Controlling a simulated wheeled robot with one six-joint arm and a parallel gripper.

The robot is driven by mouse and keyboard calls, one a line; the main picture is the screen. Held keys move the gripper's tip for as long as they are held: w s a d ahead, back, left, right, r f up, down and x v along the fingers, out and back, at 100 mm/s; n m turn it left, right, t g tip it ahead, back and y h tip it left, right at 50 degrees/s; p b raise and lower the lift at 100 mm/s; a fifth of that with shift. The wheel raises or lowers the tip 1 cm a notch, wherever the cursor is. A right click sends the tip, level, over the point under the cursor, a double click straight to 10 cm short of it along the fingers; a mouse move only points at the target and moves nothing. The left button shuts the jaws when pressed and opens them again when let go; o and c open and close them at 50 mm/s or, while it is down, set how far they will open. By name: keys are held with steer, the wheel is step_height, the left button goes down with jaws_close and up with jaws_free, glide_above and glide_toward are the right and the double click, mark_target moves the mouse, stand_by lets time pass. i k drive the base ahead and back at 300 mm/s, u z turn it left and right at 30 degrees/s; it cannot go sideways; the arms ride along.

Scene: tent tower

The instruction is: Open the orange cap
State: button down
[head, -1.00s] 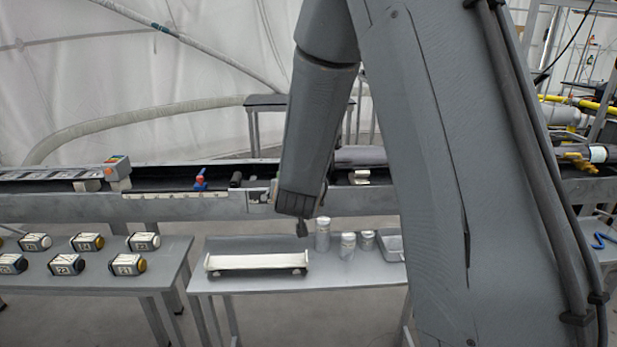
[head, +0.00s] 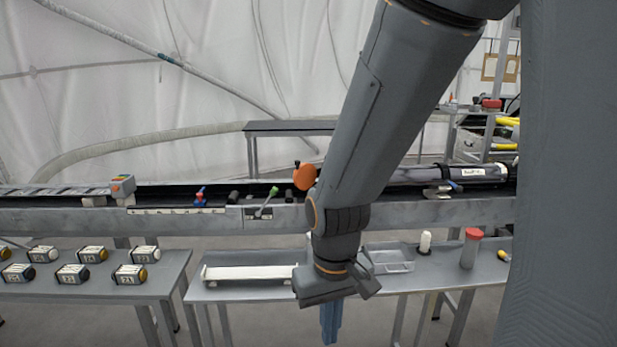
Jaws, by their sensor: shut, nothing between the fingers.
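An orange round cap (head: 305,177) stands at the rail in the middle of the head view, just left of my arm. My arm hides what lies directly right of it, so I cannot tell what it is fixed to. My gripper (head: 329,326) points down in front of the table's front edge, below and well apart from the cap. Its blue fingers are together and empty.
A dark tube (head: 450,175) lies along the rail (head: 90,212) at right. A red-lidded jar (head: 468,250), a white bottle (head: 425,243), a clear tray (head: 390,260) and a white bar (head: 248,273) are on the middle table. Labelled blocks (head: 73,273) stand on the left table.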

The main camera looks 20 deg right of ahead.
mark_target(305, 175)
steer(key=u, duration=0.75)
steer(key=k, duration=0.1)
steer(key=z, duration=1.75)
steer(key=i, duration=1.05)
steer(key=u, duration=0.5)
